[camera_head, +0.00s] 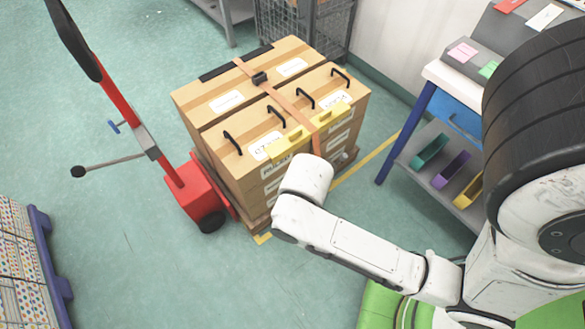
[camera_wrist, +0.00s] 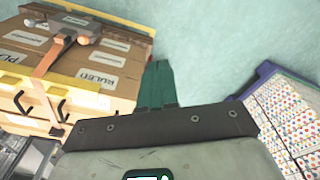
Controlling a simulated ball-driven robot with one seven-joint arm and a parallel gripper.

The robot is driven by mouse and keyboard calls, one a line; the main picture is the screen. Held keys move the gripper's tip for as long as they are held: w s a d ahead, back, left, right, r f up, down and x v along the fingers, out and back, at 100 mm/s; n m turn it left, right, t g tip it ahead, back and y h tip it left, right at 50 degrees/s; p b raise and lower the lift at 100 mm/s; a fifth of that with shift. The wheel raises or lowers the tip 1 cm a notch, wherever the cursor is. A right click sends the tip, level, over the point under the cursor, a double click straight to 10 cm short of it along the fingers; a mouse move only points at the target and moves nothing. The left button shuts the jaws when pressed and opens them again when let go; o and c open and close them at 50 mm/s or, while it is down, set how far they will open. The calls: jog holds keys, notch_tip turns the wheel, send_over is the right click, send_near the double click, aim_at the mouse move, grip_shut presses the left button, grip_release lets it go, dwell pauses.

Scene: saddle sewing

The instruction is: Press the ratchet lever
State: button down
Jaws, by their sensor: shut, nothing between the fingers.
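The ratchet (camera_wrist: 75,27), a grey metal piece with an orange-brown round knob, sits on the orange strap (camera_wrist: 48,58) against the labelled face of the stacked boxes (camera_wrist: 110,62) in the wrist view. Its lever's exact position is hard to tell. In the head view the strap (camera_head: 285,100) runs over the boxes (camera_head: 228,103), and my white arm hides part of their front face. My gripper (camera_wrist: 157,75) shows in the wrist view as teal fingers, shut and empty, to the right of the boxes and apart from the ratchet. The fingers are hidden in the head view.
A red hand truck (camera_head: 186,190) stands left of the boxes. A pallet of patterned cartons (camera_head: 25,265) is at the lower left. A bench (camera_head: 450,85) with coloured bins stands right, a wire cage (camera_head: 330,25) behind. Green floor is open between truck and cartons.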

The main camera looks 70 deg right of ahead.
jog(key=w+f+m+y+b, duration=0.2)
jog(key=w+f+b, duration=0.2)
jog(key=w+f, duration=0.45)
jog(key=w+d+f+b, duration=0.35)
jog(key=w+d, duration=0.25)
jog(key=d, duration=0.2)
jog(key=s+d+f+m+g+b, duration=0.1)
jog(key=s+d+f+m+b, duration=0.1)
jog(key=d, duration=0.9)
jog(key=s+d+f+m+g+b, duration=0.1)
jog(key=s+d+f, duration=0.3)
jog(key=d, duration=0.7)
jog(key=shift+s+d+m+b, duration=0.45)
jog(key=shift+s+b, duration=0.35)
jog(key=shift+s, duration=0.2)
jog(key=shift+f, duration=0.1)
notch_tip(320, 180, down, 10)
jog(key=s+a+b, duration=0.1)
jog(key=b, duration=0.2)
jog(key=shift+a, duration=0.3)
